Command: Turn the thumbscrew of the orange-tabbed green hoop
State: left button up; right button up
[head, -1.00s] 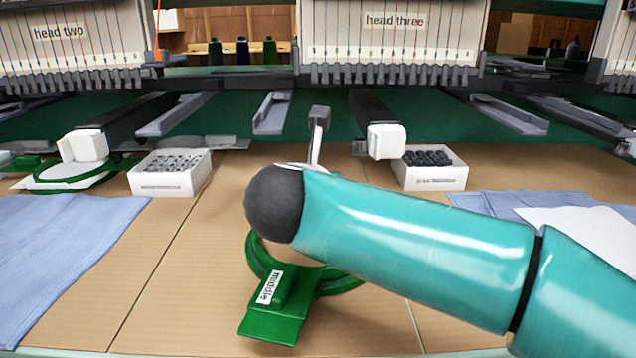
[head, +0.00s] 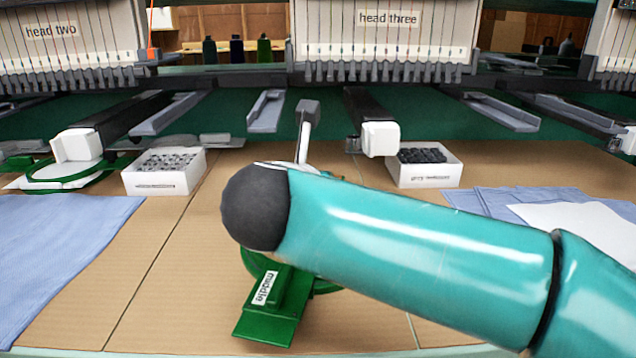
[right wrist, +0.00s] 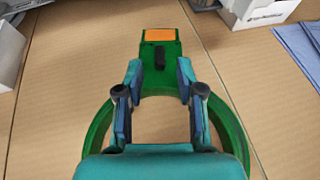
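The green hoop (head: 252,262) lies on the tan table, largely hidden under my right arm in the head view. In the right wrist view its ring (right wrist: 97,137) is seen from above, with an orange tab (right wrist: 160,35) at the far end. A dark upright thumbscrew (right wrist: 160,57) stands just on the near side of the tab. My right gripper (right wrist: 160,72) is open; its two fingers are apart, one to each side of the thumbscrew in the picture. Contact cannot be made out. My left gripper is not in view.
A green block labelled "middle" (head: 266,300) sits at the hoop's near side. A white box of dark parts (head: 425,170) and another white box (head: 165,172) stand behind. Blue cloths lie left (head: 60,250) and right (head: 500,200). Machine arms (head: 380,138) overhang the back.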

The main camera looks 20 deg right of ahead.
jog(key=v, duration=0.8)
jog(key=shift+s+a, duration=0.2)
jog(key=shift+s, duration=0.05)
